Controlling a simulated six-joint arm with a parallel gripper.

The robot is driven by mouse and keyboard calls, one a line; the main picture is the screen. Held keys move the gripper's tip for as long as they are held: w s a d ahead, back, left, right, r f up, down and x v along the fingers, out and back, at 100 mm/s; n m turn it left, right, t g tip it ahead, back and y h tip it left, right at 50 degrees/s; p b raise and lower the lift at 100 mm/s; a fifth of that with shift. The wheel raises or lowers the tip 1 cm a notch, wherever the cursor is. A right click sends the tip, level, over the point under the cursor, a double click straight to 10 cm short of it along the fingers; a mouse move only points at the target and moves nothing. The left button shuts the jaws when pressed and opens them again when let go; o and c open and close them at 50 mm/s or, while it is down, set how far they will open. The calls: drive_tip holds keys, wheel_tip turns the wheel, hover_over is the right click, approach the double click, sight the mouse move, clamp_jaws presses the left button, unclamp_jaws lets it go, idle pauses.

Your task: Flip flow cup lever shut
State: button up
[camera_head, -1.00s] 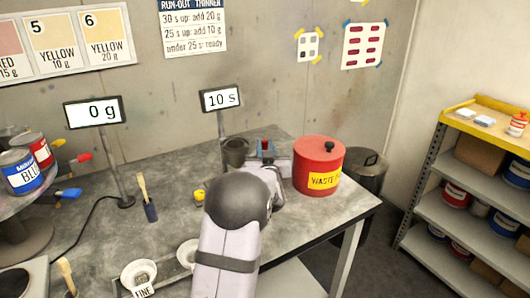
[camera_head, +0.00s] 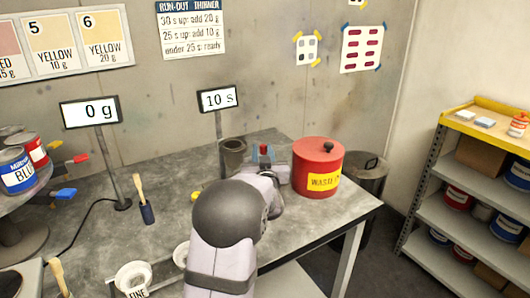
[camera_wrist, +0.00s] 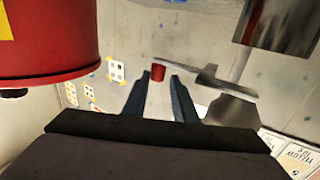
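The flow cup (camera_wrist: 232,110) is a grey metal cone at the right of the wrist view, which is upside down. A grey lever (camera_wrist: 205,76) runs from beside it to a red tip (camera_wrist: 158,73). My gripper (camera_wrist: 160,78) is open. Its two blue-grey fingers stand on either side of the red tip, with a gap on each side; I cannot tell whether the tip is inside them or just beyond. In the head view, the red tip (camera_head: 264,150) shows beside the dark cup (camera_head: 233,153), and my arm hides much of this area.
A red waste can (camera_head: 318,168) stands close right of my gripper; it also fills the upper left of the wrist view (camera_wrist: 45,45). A metal container (camera_wrist: 275,25) is at the upper right there.

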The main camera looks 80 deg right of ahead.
drive_tip(key=shift+o, duration=1.1)
drive_tip(key=shift+w+a, duration=0.1)
drive_tip(key=shift+w, duration=0.45)
drive_tip(key=shift+s, duration=0.15)
drive_tip(key=shift+s, duration=0.1)
drive_tip(key=shift+s+a, duration=0.1)
drive_tip(key=shift+a, duration=0.1)
drive_tip(key=b+v, duration=0.1)
drive_tip(key=v, duration=0.5)
drive_tip(key=shift+a+b, duration=0.35)
drive_tip(key=shift+s, duration=0.1)
